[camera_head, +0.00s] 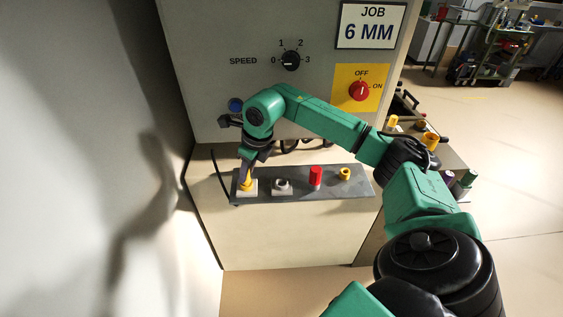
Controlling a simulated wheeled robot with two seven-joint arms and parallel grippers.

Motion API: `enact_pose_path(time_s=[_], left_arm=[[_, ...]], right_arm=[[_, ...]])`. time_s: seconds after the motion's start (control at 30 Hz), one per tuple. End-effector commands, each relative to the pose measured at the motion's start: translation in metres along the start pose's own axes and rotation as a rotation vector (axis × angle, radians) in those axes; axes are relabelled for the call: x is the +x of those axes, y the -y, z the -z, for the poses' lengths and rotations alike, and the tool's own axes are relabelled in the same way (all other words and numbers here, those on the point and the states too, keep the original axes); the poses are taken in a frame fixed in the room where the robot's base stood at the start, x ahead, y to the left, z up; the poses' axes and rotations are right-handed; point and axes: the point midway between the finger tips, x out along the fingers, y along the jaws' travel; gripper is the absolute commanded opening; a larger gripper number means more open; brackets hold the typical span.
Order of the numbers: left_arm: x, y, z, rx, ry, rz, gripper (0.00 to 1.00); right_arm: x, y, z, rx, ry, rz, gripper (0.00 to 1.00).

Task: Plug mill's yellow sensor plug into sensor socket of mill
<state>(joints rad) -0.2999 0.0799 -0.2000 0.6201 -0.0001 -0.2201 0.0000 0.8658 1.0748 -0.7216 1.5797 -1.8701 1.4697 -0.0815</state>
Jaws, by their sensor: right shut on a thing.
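My right gripper (247,175) points down at the left end of a dark shelf (220,190) on the mill (230,85). It is shut on the yellow sensor plug (246,186), of which only the lower part shows. The plug is over or in a pale square socket block (252,193); I cannot tell if it is seated. Along the shelf to the right are a grey socket-like piece (282,186), a red upright cylinder (315,176) and a yellow ring-shaped piece (345,174). No label on the sockets is readable. My left gripper is out of view.
A black cable (217,170) hangs left of the shelf. A side table with yellow-topped items (430,138) stands right.

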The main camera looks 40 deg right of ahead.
Motion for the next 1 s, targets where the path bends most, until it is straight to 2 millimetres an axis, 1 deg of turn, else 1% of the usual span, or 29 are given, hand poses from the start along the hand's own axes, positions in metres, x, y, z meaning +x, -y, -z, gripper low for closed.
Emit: enact_pose_path(time_s=[0.33, 0.37, 0.4, 0.43, 0.67, 0.7, 0.73, 1.0], left_arm=[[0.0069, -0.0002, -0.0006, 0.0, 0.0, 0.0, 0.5], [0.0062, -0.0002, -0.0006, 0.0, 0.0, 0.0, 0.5], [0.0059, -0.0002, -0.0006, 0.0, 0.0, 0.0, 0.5], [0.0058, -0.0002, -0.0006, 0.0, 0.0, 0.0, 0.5], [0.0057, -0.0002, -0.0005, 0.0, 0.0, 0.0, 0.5], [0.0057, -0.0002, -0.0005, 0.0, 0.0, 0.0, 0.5], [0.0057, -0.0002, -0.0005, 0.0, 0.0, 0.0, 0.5], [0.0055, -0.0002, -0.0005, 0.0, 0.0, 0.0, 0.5]], right_arm=[[0.0093, -0.0004, 0.0035, 0.0, -0.004, -0.001, 0.0], [0.0087, -0.0004, 0.0033, 0.0, -0.004, -0.001, 0.4], [0.0083, -0.0004, 0.0032, 0.0, -0.004, -0.001, 0.56], [0.0082, -0.0004, 0.0031, 0.0, -0.003, 0.0, 0.67], [0.0077, -0.0003, 0.0027, 0.0, -0.002, 0.0, 0.68], [0.0078, -0.0003, 0.0028, 0.0, -0.002, 0.0, 0.56], [0.0077, -0.0003, 0.0027, 0.0, -0.002, 0.0, 0.5], [0.0073, -0.0002, 0.0025, 0.0, -0.002, 0.0, 0.5]])
